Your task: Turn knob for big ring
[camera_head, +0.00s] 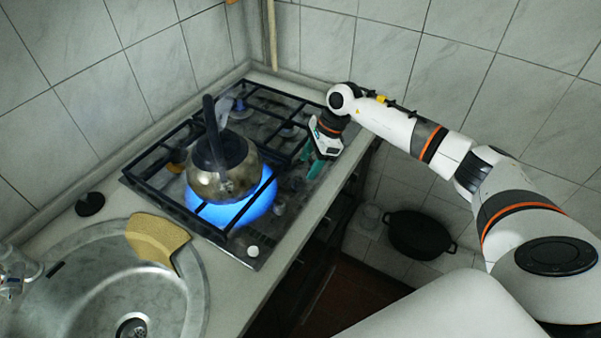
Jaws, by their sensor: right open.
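The gas hob (180,143) has black grates and a row of knobs along its right side. A pale knob (253,251) sits at the front corner, and a darker knob (279,207) lies further back. A big blue flame (258,204) burns on the front ring under a metal kettle (226,178). My right gripper (311,164) points down, open, with teal fingers at the far part of the knob row. Whether it touches a knob there cannot be told. My left gripper is not in view.
A round sink (110,290) with a tan cloth or board (157,238) on its rim is at the left front. A small black round object (89,204) lies on the counter. A black pot (418,235) stands low at the right. Tiled walls close the back.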

